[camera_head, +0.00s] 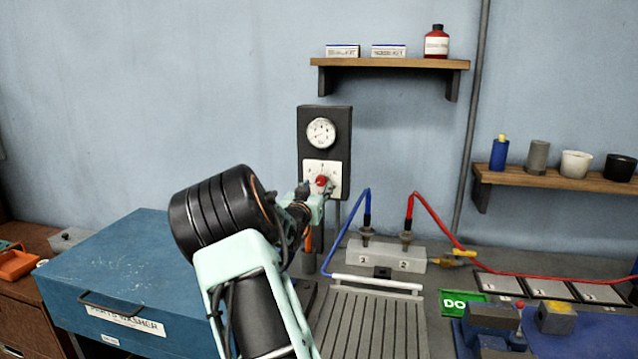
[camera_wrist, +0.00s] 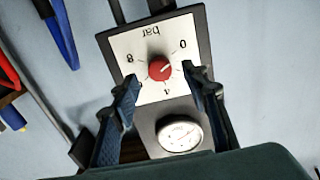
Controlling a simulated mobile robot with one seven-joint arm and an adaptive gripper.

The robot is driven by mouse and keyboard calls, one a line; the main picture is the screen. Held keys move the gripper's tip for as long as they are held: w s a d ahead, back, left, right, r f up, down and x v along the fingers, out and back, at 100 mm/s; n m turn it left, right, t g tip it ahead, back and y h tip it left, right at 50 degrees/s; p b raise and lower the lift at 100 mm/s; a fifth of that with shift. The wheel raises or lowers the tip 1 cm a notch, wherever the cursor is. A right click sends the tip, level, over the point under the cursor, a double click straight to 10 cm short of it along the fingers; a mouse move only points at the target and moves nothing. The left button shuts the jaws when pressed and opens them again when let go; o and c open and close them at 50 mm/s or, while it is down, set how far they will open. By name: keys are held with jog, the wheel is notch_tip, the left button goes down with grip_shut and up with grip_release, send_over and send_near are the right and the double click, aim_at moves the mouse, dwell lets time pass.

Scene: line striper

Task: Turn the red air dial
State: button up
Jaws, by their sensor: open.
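The red air dial (camera_head: 321,181) sits on a white scale plate (camera_head: 312,168) low on a dark wall panel (camera_head: 343,120). In the wrist view the red dial (camera_wrist: 159,67) shows upside down, with the marks 0, 4 and 8 and the word "bar" around it. My gripper (camera_head: 316,190) is at the dial in the head view. In the wrist view my gripper (camera_wrist: 160,82) is open, with one finger on each side of the dial. The fingertips appear apart from the dial, and nothing is held. I cannot tell how near they are in depth.
A round gauge (camera_head: 320,133) is above the dial on the panel. Below right stands a grey block (camera_head: 385,256) with blue (camera_head: 350,215) and red (camera_head: 432,213) hoses. A blue parts washer (camera_head: 130,270) is at left. A shelf (camera_head: 390,63) hangs above right.

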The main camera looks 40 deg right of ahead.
aim_at(320, 182)
jog(key=shift+x, duration=1.55)
jog(key=shift+c, duration=0.4)
grip_shut()
